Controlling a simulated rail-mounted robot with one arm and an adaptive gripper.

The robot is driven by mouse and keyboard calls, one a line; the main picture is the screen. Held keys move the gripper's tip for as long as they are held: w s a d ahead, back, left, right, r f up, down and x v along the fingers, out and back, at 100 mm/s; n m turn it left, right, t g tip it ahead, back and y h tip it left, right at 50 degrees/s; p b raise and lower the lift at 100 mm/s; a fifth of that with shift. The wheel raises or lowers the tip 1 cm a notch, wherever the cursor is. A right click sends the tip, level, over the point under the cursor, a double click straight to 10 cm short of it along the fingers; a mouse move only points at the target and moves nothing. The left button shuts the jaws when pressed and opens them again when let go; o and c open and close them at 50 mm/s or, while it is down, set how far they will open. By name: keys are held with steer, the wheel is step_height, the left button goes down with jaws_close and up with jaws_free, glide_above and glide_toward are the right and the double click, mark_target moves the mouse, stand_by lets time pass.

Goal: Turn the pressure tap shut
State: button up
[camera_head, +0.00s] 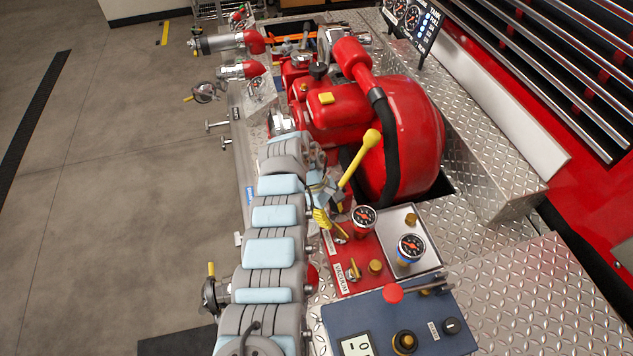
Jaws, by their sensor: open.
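A red gauge panel (375,285) stands at the lower middle, with a small label reading VACUUM on its lower left. A small brass-yellow tap (353,268) sits beside that label. Another small yellow tap handle (340,230) is at the panel's upper left, left of the red-rimmed gauge (364,218); I cannot read its label, so which tap is the pressure one is not certain. My gripper (322,212) is open at the panel's upper left corner, close to the upper tap. The wrist and fingers partly hide that corner; I cannot tell whether they touch the tap.
A large red pump (410,150) with a black hose and a yellow-ended lever (358,160) stands just beyond. A blue control box (400,325) with a red knob is in front. Silver tread-plate (550,290) lies to the right. Open floor (120,200) is on the left.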

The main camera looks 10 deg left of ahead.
steer(key=v, duration=1.2)
steer(key=shift+a, duration=0.15)
steer(key=shift+w, duration=0.1)
